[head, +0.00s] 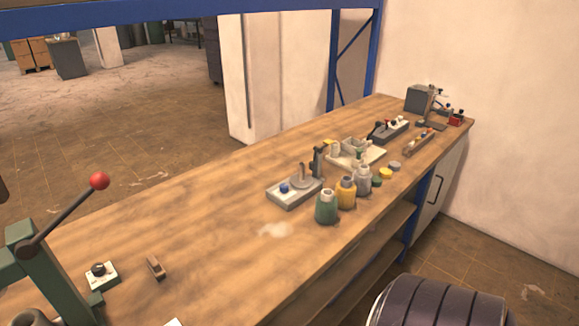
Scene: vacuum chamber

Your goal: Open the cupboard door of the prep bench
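The prep bench (205,205) has a long wooden top that runs from the lower left to the back right. Its cupboard door (429,207) is a light grey panel under the far right end of the top. The door looks shut and has a dark bar handle (438,190). Neither of my grippers shows in the head view.
Bottles (326,207), trays (357,153) and small tools stand on the bench top. A green press with a red-knobbed lever (62,215) is at the left. Open shelves (365,255) lie left of the door. A dark ribbed drum-like thing (440,303) fills the bottom right. Floor (500,265) shows before the door.

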